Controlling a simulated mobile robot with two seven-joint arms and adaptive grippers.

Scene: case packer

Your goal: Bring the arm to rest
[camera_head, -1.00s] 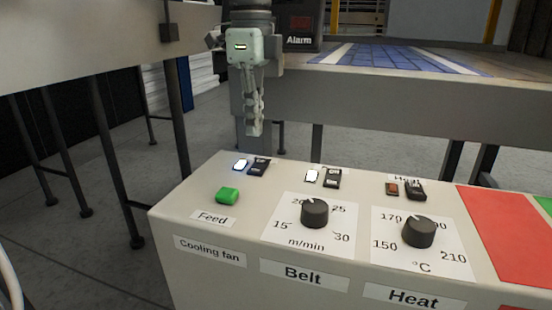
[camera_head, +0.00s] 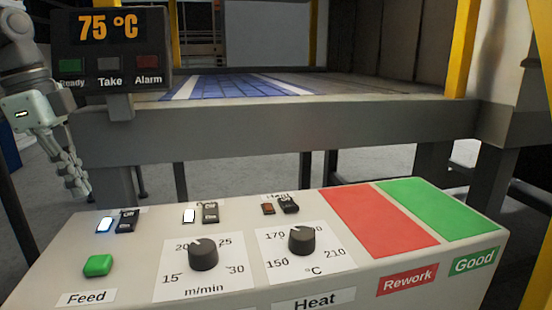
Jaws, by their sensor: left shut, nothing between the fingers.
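My left gripper (camera_head: 76,185) is at the left edge of the head view, pointing down. Its fingers are shut with nothing between them. It hangs in the air behind and to the left of the control panel (camera_head: 385,262), apart from it. The right gripper is not in view.
The panel carries a green Feed button (camera_head: 98,265), two knobs (camera_head: 203,255) (camera_head: 302,240), rocker switches, a red Rework area (camera_head: 378,222) and a green Good area (camera_head: 440,208). Behind stand a display (camera_head: 110,45) reading 75 °C and a blue belt (camera_head: 235,88). A yellow post (camera_head: 464,45) stands right.

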